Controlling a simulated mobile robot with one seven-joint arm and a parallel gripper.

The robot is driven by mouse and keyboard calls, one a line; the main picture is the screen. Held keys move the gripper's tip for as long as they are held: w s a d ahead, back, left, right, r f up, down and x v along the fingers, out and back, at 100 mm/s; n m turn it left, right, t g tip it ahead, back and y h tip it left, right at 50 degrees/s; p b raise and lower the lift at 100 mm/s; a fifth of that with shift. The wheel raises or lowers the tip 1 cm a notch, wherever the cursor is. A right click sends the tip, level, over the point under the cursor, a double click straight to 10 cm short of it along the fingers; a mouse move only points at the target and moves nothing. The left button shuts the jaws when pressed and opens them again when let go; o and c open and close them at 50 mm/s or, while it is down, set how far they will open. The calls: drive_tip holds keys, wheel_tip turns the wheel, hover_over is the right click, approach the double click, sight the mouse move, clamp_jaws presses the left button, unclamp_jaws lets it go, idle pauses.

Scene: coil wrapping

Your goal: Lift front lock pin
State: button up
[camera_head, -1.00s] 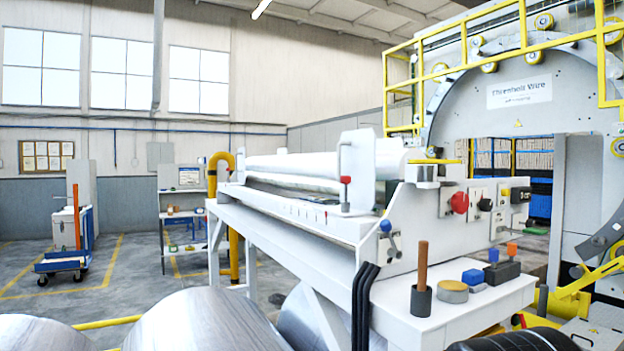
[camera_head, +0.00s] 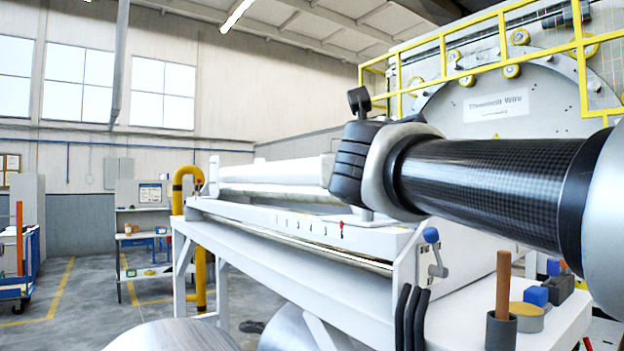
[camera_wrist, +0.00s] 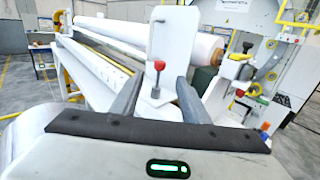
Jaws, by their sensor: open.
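The front lock pin (camera_wrist: 159,76), a red knob on a dark stem, stands upright at a white end plate (camera_wrist: 172,45) in the wrist view. My gripper (camera_wrist: 160,84) is open, with one grey finger on each side of the pin in the picture. The pin shows in the gap between the fingers; I cannot tell how far ahead of the fingertips it is, and no contact is visible. In the head view my arm covers the pin and most of the end plate, and my fingers cannot be made out there.
A long white roll (camera_head: 270,170) lies along the white machine frame (camera_head: 290,240). A blue-knobbed lever (camera_head: 432,240) and a table with a wooden-handled tool (camera_head: 502,290) are below my arm. Large metal coils (camera_head: 175,337) stand in front. A yellow railing (camera_head: 480,45) is behind.

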drive_tip(key=w+d, duration=0.1)
drive_tip(key=w, duration=0.3)
drive_tip(key=w+d, duration=0.1)
drive_tip(key=w, duration=0.4)
drive_tip(key=w+p, duration=0.1)
drive_tip(key=w, duration=0.4)
drive_tip(key=shift+d, duration=0.4)
drive_tip(key=shift+s, duration=0.1)
clamp_jaws()
